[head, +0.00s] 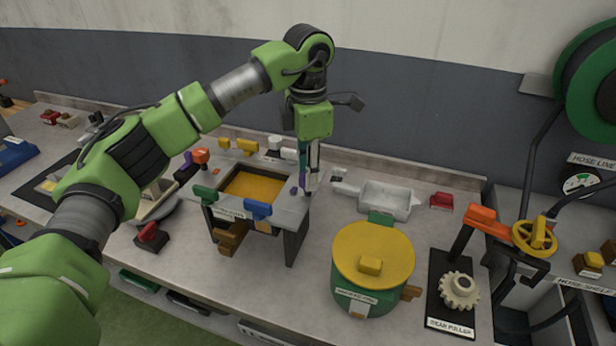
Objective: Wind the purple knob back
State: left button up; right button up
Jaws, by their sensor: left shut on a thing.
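My left gripper (306,186) points straight down at the right edge of a grey bench frame (286,218) with a yellow panel (256,188). A small purple knob (294,188) shows at the fingertips, on the right side of that frame. The gripper is shut on the knob, and its fingers hide most of it. My right gripper is not in view.
A green pot with a yellow lid (374,254) stands at the front right, beside a gear puller (459,290). A white tray (388,199) lies right of my gripper.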

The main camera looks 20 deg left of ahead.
pick_arm(q)
jog(key=n+b, duration=0.1)
jog(key=n, duration=0.2)
jog(key=shift+n, duration=0.4)
jog(key=n+b, duration=0.1)
jog(key=n, duration=0.2)
jog(key=shift+n+b, duration=0.3)
jog(key=n+b, duration=0.1)
jog(key=n, duration=0.3)
jog(key=shift+n+b, duration=0.5)
jog(key=shift+n, duration=1.1)
jog(key=o, duration=1.1)
jog(key=shift+r, duration=0.15)
